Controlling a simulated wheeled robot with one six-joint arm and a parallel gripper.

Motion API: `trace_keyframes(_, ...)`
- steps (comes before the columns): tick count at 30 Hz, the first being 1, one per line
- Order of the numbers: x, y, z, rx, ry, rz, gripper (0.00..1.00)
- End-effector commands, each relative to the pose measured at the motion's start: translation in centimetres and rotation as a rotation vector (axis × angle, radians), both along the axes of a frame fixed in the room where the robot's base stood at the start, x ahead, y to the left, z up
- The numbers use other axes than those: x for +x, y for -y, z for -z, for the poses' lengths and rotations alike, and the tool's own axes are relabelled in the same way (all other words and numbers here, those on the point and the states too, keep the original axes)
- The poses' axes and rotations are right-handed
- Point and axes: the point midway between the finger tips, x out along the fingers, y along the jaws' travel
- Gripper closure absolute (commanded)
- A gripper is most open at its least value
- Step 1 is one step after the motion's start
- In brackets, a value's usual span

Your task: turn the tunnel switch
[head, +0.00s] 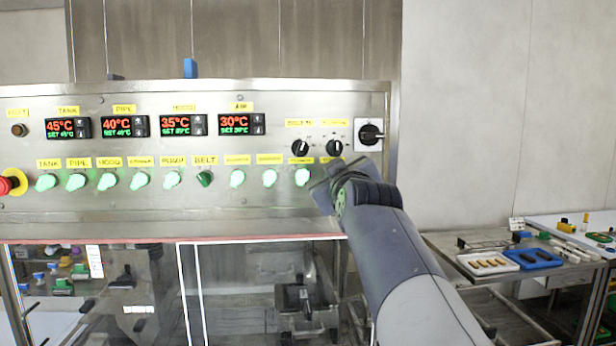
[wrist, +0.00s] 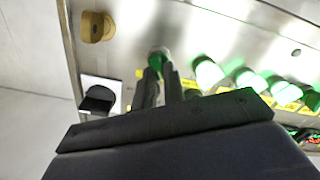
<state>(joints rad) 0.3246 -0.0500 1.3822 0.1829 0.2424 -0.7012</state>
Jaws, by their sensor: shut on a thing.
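In the head view my gripper (head: 328,188) is against the panel at the right end of the green switch row and hides this knob. A yellow label (head: 335,160) shows just above it, its lettering too small to read. The neighbouring green switch (head: 302,177) is to the left and clear of the gripper.
The steel control panel (head: 220,125) carries several lit green switches, a dark green belt switch (head: 205,179), two black selectors and a black main switch (head: 370,134). A red emergency button (head: 8,184) is far left. A tan knob (wrist: 97,27) shows near the gripper. A side table with trays stands right.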

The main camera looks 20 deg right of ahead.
Motion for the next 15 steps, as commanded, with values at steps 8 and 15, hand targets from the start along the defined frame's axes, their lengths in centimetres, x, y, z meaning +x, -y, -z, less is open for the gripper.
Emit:
trace_keyframes(8, -0.01, 0.00, 0.01, 0.001, 0.000, 0.000, 1.00)
trace_keyframes(15, -0.01, 0.04, 0.05, 0.037, 0.011, 0.000, 1.00)
